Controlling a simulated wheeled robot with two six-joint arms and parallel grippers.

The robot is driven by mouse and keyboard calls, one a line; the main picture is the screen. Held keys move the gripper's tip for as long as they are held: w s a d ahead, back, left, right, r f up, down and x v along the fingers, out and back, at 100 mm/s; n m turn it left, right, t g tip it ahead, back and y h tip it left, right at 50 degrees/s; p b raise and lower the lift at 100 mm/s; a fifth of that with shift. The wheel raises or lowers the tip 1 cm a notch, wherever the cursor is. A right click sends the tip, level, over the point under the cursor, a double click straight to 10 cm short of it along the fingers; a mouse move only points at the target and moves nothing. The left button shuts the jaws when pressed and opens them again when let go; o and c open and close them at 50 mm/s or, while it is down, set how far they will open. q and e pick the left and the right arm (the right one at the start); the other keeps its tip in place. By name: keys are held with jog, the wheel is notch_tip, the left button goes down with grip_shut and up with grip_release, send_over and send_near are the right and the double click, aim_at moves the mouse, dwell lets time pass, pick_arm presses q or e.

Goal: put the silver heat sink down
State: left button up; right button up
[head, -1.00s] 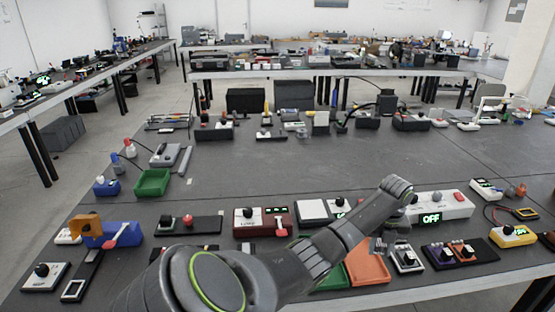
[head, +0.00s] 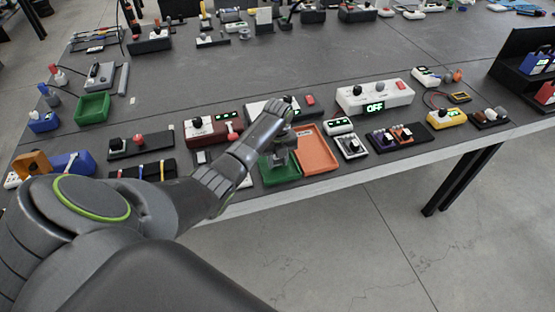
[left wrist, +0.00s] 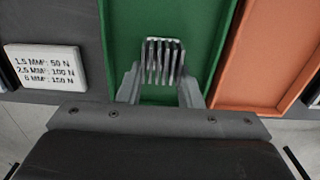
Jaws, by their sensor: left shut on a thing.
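The silver heat sink (left wrist: 163,58), with several thin upright fins, is between the fingers of my left gripper (left wrist: 160,88) in the left wrist view. The gripper is shut on it. Both are above the green tray (left wrist: 205,25). In the head view my left gripper (head: 280,156) is over the green tray (head: 281,178) near the table's front edge, and the heat sink is hard to make out there. I cannot tell whether the heat sink touches the tray floor. My right gripper is in neither view.
An orange tray (head: 317,151) lies right beside the green one. A white label plate (left wrist: 45,66) is to the left in the left wrist view. A white box marked OFF (head: 375,97) and a small grey switch unit (head: 350,146) stand nearby. Open grey table (head: 250,65) lies behind.

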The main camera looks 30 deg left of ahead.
pick_arm(q)
jog(key=shift+f, duration=0.2)
jog(key=shift+f, duration=0.2)
jog(key=o, duration=1)
jog(key=shift+c, duration=0.2)
jog(key=shift+r, duration=0.2)
notch_tip(320, 180, up, 12)
jog(key=b, duration=0.1)
